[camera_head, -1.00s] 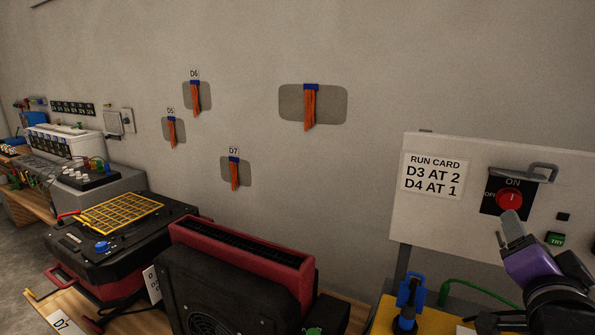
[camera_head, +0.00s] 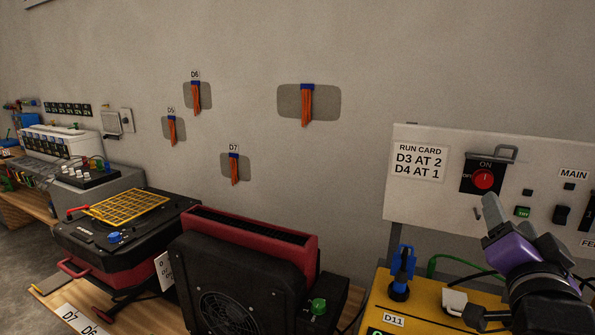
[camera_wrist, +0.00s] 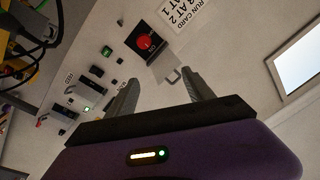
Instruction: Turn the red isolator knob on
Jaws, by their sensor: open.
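The red isolator knob (camera_head: 483,179) sits on a black plate marked ON at the top and OFF at the left, on a white panel (camera_head: 430,208). Its white pointer mark looks upright, toward ON, in the head view. The knob also shows in the wrist view (camera_wrist: 144,42), beyond my fingers. A grey hasp (camera_head: 506,152) sticks out at the plate's top right. My gripper (camera_head: 508,215) is open and empty, below and right of the knob in the head view. In the wrist view my gripper (camera_wrist: 163,88) has its two fingers apart, with nothing between them. It is not touching the knob.
A run card (camera_head: 419,162) is on the panel's left. A yellow bench box (camera_head: 425,300) with a blue clamp (camera_head: 401,270) stands below. A red and black blower (camera_head: 245,262) is at centre.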

